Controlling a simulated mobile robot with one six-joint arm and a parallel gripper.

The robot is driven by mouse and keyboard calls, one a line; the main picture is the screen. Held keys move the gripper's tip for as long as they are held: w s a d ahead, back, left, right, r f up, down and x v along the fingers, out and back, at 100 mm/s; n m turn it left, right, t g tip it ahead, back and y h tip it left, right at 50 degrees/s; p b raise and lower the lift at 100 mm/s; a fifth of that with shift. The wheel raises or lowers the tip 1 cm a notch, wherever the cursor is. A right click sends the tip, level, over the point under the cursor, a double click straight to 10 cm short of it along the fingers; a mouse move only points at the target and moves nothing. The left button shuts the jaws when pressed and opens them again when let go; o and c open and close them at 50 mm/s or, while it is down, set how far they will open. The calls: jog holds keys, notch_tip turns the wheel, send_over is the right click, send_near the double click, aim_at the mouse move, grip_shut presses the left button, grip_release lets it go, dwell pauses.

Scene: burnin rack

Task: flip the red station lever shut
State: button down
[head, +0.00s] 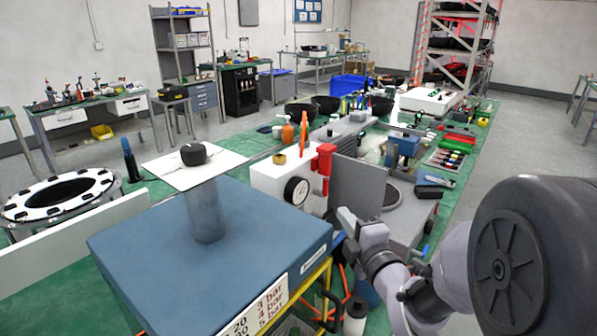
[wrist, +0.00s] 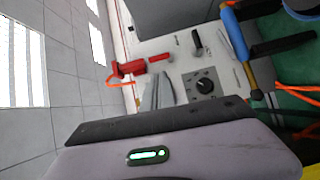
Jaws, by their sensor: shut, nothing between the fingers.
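The red station lever (head: 326,160) shows in the head view as an upright red part at the right end of a white box with a round dial. In the wrist view a red handle (wrist: 130,68) stands out from a pale panel, with a second red piece just right of it. My gripper (head: 345,214) is shut and empty, below and slightly right of the lever in the head view. In the wrist view its fingers (wrist: 158,92) point toward the panel, close beside the red handle. I cannot tell whether they touch it.
A grey upright plate (head: 355,188) stands right of the lever. A blue-topped box (head: 125,240) with a cylinder and white sheet fills the left front.

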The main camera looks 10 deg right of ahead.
jog(key=w+a+b, duration=0.1)
jog(key=w+a, duration=0.1)
jog(key=w, duration=0.7)
jog(key=shift+w+a+r+n, duration=0.15)
jog(key=shift+w+n, duration=0.2)
jog(key=shift+n, duration=0.05)
jog(key=shift+r+m+g+p, duration=0.2)
jog(key=shift+m+g+p, duration=0.1)
jog(key=shift+m+p, duration=0.25)
